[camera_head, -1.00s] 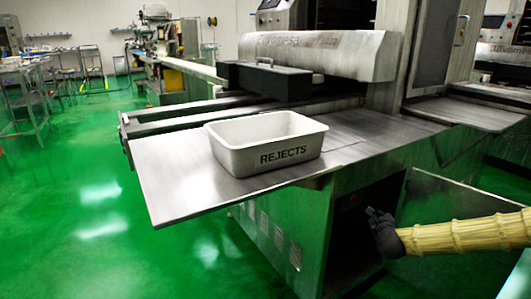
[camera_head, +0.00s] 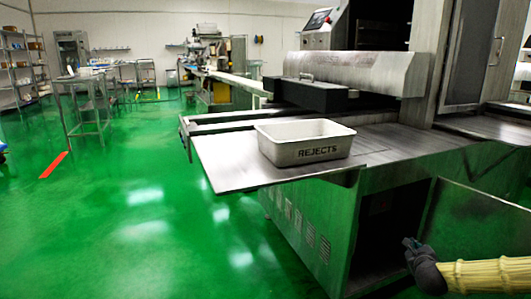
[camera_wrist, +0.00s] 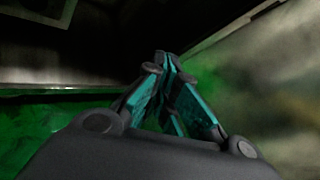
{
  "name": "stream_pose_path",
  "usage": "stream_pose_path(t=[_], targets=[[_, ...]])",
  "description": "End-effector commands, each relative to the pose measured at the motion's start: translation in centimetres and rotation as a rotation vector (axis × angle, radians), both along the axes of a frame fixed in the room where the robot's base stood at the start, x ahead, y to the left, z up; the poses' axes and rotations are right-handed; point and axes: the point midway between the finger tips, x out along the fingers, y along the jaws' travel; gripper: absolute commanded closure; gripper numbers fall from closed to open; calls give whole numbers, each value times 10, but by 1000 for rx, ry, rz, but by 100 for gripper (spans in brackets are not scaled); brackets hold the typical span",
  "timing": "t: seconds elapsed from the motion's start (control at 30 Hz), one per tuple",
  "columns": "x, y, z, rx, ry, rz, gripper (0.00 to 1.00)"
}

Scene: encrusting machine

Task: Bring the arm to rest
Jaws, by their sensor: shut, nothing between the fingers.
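My gripper (camera_head: 409,243) is at the lower right of the head view, in front of the dark opening (camera_head: 385,235) in the machine's base. My arm, in a yellowish ribbed sleeve, reaches in from the right edge. In the wrist view the gripper's fingers (camera_wrist: 166,62) meet at their tips. They are shut and hold nothing. Dark machine surfaces and green floor show beyond them.
A white bin marked REJECTS (camera_head: 304,146) stands on the machine's metal table (camera_head: 225,170). An open metal panel (camera_head: 475,225) is close to my arm on the right. Green floor (camera_head: 120,230) lies clear at the left. A metal stand (camera_head: 85,105) is farther back.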

Motion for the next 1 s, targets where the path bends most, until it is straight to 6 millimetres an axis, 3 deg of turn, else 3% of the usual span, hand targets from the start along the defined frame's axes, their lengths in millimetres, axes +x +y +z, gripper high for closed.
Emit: stream_pose_path(t=[0.27, 0.53, 0.77, 1.0], targets=[[-11, 39, -26, -105, 94, 112, 100], [-33, 103, -65, -273, 230, 304, 100], [-83, 176, -118, -506, 398, 582, 100], [-153, 234, -167, -745, 547, 894, 100]])
